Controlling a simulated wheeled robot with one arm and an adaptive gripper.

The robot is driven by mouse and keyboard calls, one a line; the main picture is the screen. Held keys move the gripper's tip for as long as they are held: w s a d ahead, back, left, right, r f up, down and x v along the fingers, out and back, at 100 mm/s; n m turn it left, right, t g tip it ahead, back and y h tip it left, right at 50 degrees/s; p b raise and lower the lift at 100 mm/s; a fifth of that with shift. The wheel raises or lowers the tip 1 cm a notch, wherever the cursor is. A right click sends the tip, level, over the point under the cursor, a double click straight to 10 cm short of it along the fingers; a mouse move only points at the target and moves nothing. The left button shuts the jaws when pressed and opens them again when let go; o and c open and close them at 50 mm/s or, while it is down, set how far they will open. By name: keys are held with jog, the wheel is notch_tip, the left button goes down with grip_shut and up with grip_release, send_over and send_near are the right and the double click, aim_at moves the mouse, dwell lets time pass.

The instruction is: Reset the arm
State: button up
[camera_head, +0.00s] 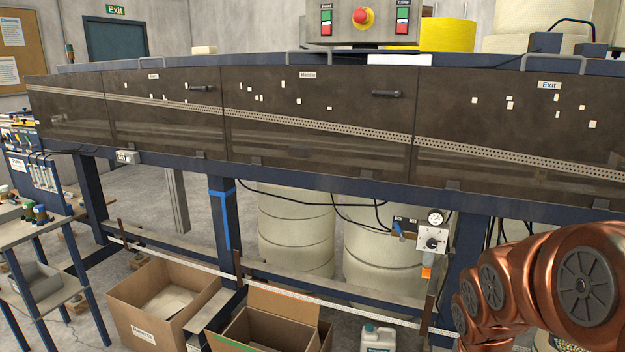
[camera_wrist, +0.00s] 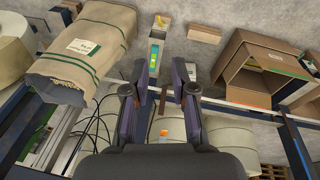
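My arm shows at the lower right of the head view as copper-coloured links, in front of the machine's right end. My gripper is outside the head view. In the wrist view my gripper (camera_wrist: 158,95) shows from behind, with its two dark fingers apart and a gap between them. Nothing is held between the fingers. Beyond the gap are the floor and part of the machine's lower frame.
A long machine with dark hinged covers (camera_head: 320,115) spans the head view, with a red stop button (camera_head: 363,17) above. Cardboard boxes (camera_head: 150,300) stand below it. A valve box with gauge (camera_head: 432,238) hangs near my arm. A wrapped sack (camera_wrist: 85,55) shows in the wrist view.

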jog(key=s+a+r+n+g+y+p, duration=0.1)
jog(key=s+a+r+p, duration=0.2)
jog(key=s, duration=0.6)
jog(key=s+a+r+n+g+y+p, duration=0.1)
jog(key=s+a+r+g+p, duration=0.1)
jog(key=s+a+r, duration=0.4)
jog(key=s+p, duration=0.1)
jog(key=s, duration=0.2)
jog(key=shift+s+a+r, duration=0.2)
jog(key=shift+s+a, duration=0.05)
jog(key=shift+s, duration=0.05)
